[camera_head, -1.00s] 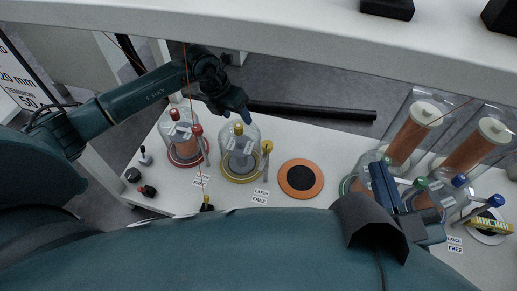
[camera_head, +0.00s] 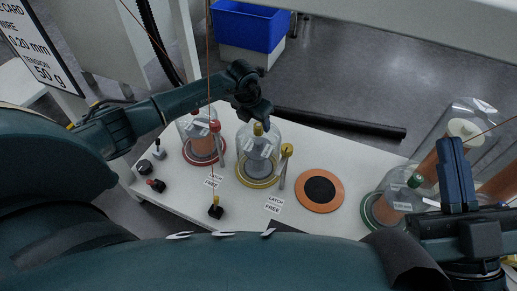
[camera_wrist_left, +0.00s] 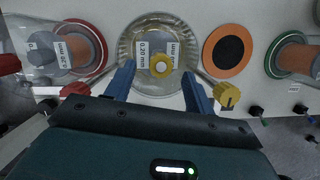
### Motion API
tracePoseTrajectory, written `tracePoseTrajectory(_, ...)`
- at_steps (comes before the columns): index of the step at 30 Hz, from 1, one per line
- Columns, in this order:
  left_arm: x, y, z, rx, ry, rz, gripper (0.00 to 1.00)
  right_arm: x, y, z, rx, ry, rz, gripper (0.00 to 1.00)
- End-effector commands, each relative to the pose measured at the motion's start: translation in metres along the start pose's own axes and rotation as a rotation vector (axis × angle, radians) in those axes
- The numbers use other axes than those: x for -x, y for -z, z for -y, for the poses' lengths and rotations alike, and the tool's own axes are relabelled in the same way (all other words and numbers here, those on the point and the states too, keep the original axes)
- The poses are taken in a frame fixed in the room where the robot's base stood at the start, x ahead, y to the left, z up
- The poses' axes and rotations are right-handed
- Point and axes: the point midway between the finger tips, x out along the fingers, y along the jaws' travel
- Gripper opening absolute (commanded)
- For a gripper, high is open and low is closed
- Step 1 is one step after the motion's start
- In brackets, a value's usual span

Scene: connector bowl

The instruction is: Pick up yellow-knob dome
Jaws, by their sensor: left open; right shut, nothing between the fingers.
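The yellow-knob dome (camera_head: 262,150) is a clear glass dome with a yellow knob on top, standing on a yellow-rimmed base on the white table. In the left wrist view the yellow knob (camera_wrist_left: 161,66) lies just ahead of and between the fingertips. My left gripper (camera_head: 262,116) hangs just above the dome, open, its blue fingers on either side of the knob in the left wrist view (camera_wrist_left: 158,78). I cannot tell whether they touch it. My right gripper (camera_head: 455,165) is shut and empty at the right, in front of the green-ringed dome.
A red-ringed dome (camera_head: 204,158) stands left of the yellow one. A yellow-topped latch post (camera_head: 286,152) stands close at its right. An orange disc with a black centre (camera_head: 320,189) lies further right. Small knobs (camera_head: 156,185) sit at the table's left end.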

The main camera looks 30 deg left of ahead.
Motion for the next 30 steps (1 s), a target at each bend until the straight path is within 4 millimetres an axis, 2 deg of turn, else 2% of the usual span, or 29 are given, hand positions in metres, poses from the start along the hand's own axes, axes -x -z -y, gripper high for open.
tracePoseTrajectory(1, -0.013, 0.0, 0.002, 0.0, 0.002, 0.001, 0.54, 0.0, 0.001, -0.001, 0.028, 0.005, -0.044, 0.0)
tracePoseTrajectory(4, -0.023, 0.0, 0.001, 0.001, 0.001, 0.0, 0.54, -0.004, 0.01, -0.003, 0.065, 0.011, -0.102, 0.0)
tracePoseTrajectory(14, -0.026, -0.001, 0.001, 0.0, 0.001, 0.002, 0.53, -0.006, 0.018, -0.005, 0.086, 0.015, -0.134, 0.0)
tracePoseTrajectory(30, -0.026, -0.001, 0.001, 0.0, 0.001, 0.001, 0.09, -0.006, 0.017, -0.005, 0.084, 0.015, -0.133, 0.0)
